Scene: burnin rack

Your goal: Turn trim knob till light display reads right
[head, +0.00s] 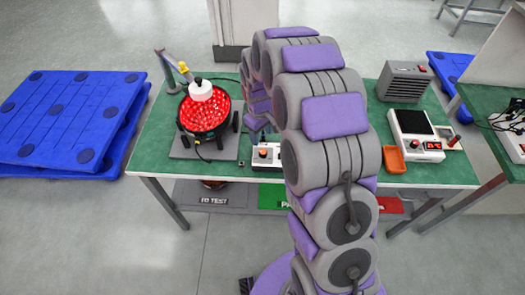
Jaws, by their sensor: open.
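A round black fixture lit with red dots (197,125) stands on a grey plate at the left of the green table. A white-capped part with a yellow top (200,90) sits above it. A small white box with an orange knob (263,153) stands near the table's front edge, right of the fixture; my arm hides its right side. My gripper (260,126) is partly hidden behind my arm, just above and behind this box. It is open, and I see nothing held. Whether a finger touches the knob cannot be told.
A white device with a dark plate and red readout (424,146) stands at the right, with an orange tray (391,160) beside it. A grey vented box (404,82) is behind. Blue pallets (68,115) lie on the floor at left. Another green table is at far right.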

